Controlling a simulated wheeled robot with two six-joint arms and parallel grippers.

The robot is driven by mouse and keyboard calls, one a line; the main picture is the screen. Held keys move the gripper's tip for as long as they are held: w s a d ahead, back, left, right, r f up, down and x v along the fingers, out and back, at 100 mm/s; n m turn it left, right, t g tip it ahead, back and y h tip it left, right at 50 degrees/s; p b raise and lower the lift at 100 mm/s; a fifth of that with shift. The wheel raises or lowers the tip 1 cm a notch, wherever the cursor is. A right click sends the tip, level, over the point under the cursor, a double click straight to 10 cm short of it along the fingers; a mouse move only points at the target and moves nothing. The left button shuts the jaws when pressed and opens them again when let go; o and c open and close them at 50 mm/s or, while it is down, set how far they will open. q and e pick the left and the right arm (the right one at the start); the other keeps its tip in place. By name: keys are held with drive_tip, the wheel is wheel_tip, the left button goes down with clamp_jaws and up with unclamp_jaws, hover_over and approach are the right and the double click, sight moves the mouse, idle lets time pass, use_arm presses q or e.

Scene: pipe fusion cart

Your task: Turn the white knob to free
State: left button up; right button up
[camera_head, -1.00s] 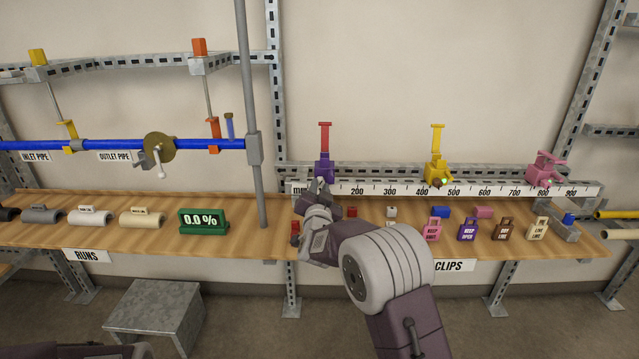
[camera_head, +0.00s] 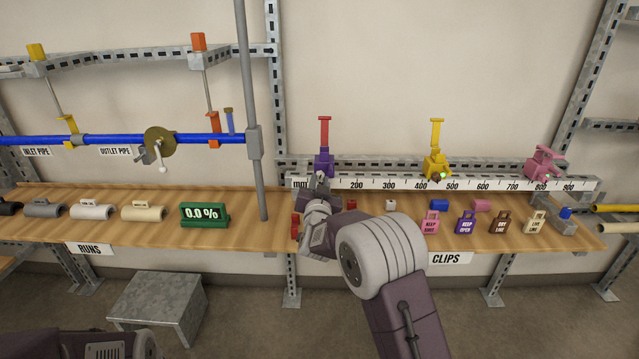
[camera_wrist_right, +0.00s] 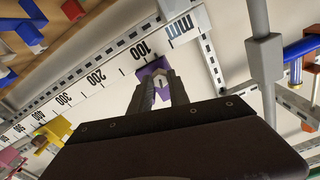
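The purple clamp with a red upright handle (camera_head: 324,150) sits on the ruler rail near its left end. My right gripper (camera_head: 319,182) is right in front of the clamp's lower part and hides its front in the head view. In the wrist view the purple clamp (camera_wrist_right: 148,70) lies just beyond the right gripper (camera_wrist_right: 159,80). The two fingers are apart, with a small pale piece showing between them. It may be the white knob; I cannot tell for sure, nor whether the fingers touch it. My left gripper is out of view.
The ruler rail (camera_head: 390,184) also carries a yellow clamp (camera_head: 436,165) and a pink clamp (camera_head: 543,165). Colored tags and small blocks lie on the wooden shelf (camera_head: 255,235). A vertical grey post (camera_head: 250,100) stands left of the right gripper. A metal stool (camera_head: 160,305) is on the floor.

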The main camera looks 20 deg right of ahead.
drive_tip(key=o, duration=0.4)
drive_tip(key=shift+s, duration=0.1)
drive_tip(key=b+v, duration=0.4)
drive_tip(key=v, duration=0.5)
